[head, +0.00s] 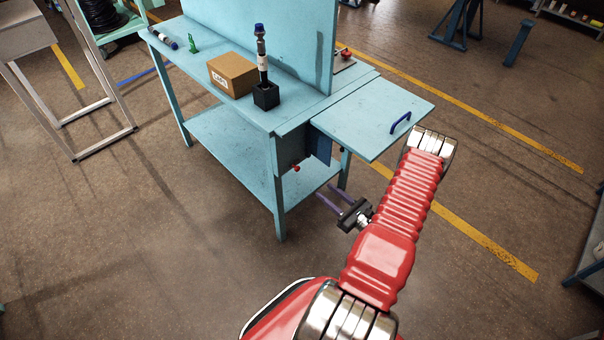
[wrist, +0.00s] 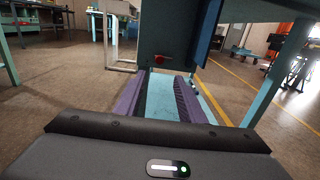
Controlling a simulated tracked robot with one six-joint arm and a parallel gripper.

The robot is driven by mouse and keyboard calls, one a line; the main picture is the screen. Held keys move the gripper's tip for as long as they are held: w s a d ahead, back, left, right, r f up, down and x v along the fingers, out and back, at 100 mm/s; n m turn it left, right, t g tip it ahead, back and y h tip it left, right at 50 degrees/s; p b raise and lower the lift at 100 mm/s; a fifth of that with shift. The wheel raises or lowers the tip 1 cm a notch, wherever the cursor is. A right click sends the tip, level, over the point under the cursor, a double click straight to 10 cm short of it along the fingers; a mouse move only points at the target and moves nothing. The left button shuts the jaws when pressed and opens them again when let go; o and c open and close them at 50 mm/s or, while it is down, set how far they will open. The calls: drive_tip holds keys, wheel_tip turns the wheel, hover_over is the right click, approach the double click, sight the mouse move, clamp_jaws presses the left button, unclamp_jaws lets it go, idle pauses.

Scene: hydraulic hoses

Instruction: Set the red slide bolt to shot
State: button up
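The red slide bolt (wrist: 160,59) shows in the wrist view as a small red knob low on a dark panel under the bench. In the head view it is a red spot (head: 296,169) below the cabinet under the bench top. Whether it is shot or drawn is too small to tell. My gripper (head: 326,191) is in front of the bench's right end, below the bench top. Its two purple fingers are apart and empty. In the wrist view my gripper (wrist: 160,76) points toward the panel, with the knob beyond and between the fingertips, not touching.
A blue door or flap (head: 319,146) stands at the cabinet's right side. A pale blue leaf with a handle (head: 373,126) juts out above my gripper. The bench (head: 219,86) carries a cardboard box (head: 231,75) and a bottle-like tool in a black holder (head: 265,96). Floor in front is clear.

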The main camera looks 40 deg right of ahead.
sight(299, 169)
drive_tip(key=w, duration=1.3)
drive_tip(key=shift+w+a, duration=0.2)
drive_tip(key=shift+w, duration=0.1)
drive_tip(key=shift+c, duration=0.4)
clamp_jaws()
